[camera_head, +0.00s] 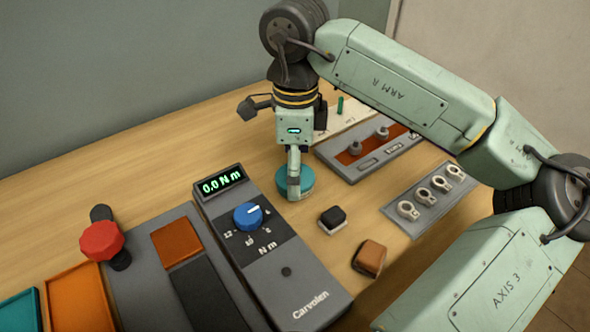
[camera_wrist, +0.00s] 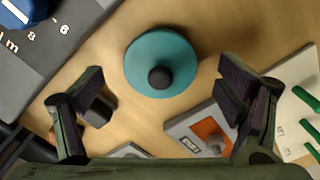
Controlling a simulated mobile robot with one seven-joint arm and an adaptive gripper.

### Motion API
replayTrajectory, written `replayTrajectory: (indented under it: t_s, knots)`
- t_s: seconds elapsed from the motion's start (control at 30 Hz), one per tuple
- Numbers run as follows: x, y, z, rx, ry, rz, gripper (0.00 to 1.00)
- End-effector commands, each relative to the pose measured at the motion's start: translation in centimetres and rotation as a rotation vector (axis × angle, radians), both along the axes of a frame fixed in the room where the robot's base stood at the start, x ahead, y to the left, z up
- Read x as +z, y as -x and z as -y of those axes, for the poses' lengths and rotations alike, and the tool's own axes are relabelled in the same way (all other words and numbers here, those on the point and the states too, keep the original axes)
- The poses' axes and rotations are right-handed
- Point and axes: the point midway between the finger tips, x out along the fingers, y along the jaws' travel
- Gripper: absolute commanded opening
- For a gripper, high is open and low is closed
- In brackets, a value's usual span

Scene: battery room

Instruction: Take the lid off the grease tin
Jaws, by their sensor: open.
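The grease tin shows from above in the wrist view as a round teal lid (camera_wrist: 180,50) with a dark knob (camera_wrist: 160,77) at its middle. In the head view the teal tin (camera_head: 305,180) stands on the wooden bench, partly hidden behind my gripper (camera_head: 294,193). In the wrist view my gripper (camera_wrist: 163,100) is open, its two dark fingers spread wide with nothing between them. The knob lies between and a little beyond the fingertips. The lid sits on the tin. I cannot tell the exact height of the fingers above it.
A torque tester (camera_head: 310,287) with a blue dial stands left of the tin. A black-topped block (camera_head: 332,219) and a brown block (camera_head: 369,258) lie in front. A tray of ring terminals (camera_head: 432,222) and a grey-orange panel (camera_head: 345,166) are at right. A red knob (camera_head: 101,241) stands far left.

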Motion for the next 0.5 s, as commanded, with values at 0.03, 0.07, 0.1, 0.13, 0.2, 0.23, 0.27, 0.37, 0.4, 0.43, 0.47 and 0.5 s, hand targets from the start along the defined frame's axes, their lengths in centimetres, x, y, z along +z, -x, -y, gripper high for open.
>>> replayTrajectory:
  t_s: [0.03, 0.07, 0.1, 0.13, 0.2, 0.23, 0.27, 0.37, 0.4, 0.43, 0.47, 0.5]
  knots:
    - [-0.18, -0.01, 0.01, 0.000, -0.001, 0.001, 0.87]
    - [-0.25, -0.02, 0.01, -0.001, -0.001, 0.001, 0.87]
    - [-0.29, -0.02, 0.01, -0.001, 0.000, 0.001, 0.87]
    - [-0.29, -0.03, 0.01, -0.001, 0.000, 0.001, 0.87]
    - [-0.28, -0.03, 0.01, -0.001, 0.000, 0.001, 0.87]
    - [-0.28, -0.02, 0.01, -0.001, 0.000, 0.001, 0.87]
    - [-0.28, -0.02, 0.01, -0.001, 0.000, 0.001, 0.86]
    - [-0.27, -0.02, 0.01, -0.001, 0.000, 0.001, 0.79]
    - [-0.26, -0.02, 0.01, -0.001, 0.000, 0.001, 0.76]
    - [-0.26, -0.02, 0.01, -0.001, 0.000, 0.001, 0.74]
    - [-0.26, -0.02, 0.01, -0.001, 0.000, 0.001, 0.72]
    - [-0.26, -0.02, 0.01, -0.001, 0.000, 0.001, 0.70]
